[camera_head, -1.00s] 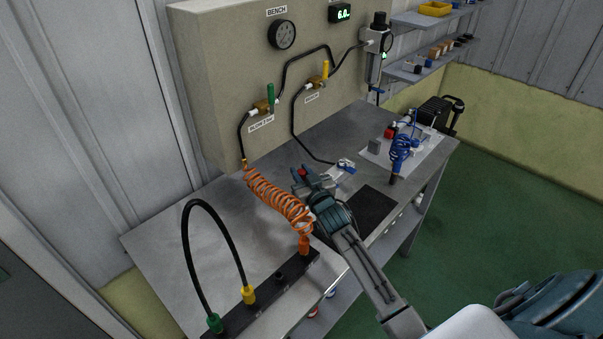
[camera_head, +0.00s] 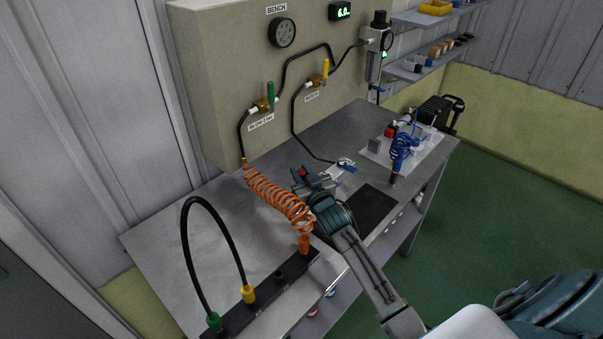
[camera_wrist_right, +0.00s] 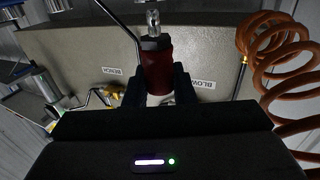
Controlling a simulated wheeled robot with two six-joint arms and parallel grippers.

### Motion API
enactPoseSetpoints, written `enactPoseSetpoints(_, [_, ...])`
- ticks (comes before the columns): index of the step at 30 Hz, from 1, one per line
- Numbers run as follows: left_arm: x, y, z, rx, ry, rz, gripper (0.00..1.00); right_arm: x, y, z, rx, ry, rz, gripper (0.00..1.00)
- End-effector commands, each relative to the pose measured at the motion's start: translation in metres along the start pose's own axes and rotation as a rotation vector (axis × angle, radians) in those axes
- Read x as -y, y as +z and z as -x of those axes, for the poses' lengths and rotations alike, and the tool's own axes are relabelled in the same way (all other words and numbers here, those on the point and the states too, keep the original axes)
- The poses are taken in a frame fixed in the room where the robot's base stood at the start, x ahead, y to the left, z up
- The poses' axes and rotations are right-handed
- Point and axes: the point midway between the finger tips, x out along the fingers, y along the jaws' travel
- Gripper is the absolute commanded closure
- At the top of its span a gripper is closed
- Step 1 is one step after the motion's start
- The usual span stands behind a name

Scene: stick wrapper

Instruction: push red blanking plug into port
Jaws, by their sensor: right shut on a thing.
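The red blanking plug (camera_wrist_right: 157,70) is between the two dark fingers of my right gripper (camera_wrist_right: 160,86) in the right wrist view, with a metal tip beyond its dark collar. In the head view my right gripper (camera_head: 308,179) is above the bench, and a bit of the red plug (camera_head: 303,172) shows at its fingertips. A black manifold bar (camera_head: 262,292) lies along the bench's front left edge. A dark port (camera_head: 280,275) without a hose stands on it between the yellow and orange fittings. The gripper is behind the bar, apart from it. My left gripper is not in view.
An orange coiled hose (camera_head: 273,196) hangs close beside the right gripper. A black hose (camera_head: 187,240) arches between the green (camera_head: 214,322) and yellow (camera_head: 248,293) fittings. A dark mat (camera_head: 362,209) and a blue coiled hose (camera_head: 402,147) lie to the right. The bench's left part is bare.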

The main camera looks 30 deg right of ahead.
Motion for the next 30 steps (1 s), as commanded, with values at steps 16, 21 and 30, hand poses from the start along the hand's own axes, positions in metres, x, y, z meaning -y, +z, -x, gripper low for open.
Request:
enactPoseSetpoints(16, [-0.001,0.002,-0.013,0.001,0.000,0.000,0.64,0.000,0.015,0.000,0.000,0.000,0.000,1.00])
enactPoseSetpoints(21, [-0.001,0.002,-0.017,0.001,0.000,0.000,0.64,0.000,0.019,0.000,0.000,0.000,0.000,1.00])
enactPoseSetpoints(30, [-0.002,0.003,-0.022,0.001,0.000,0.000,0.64,0.000,0.026,0.000,0.001,0.000,0.000,0.75])
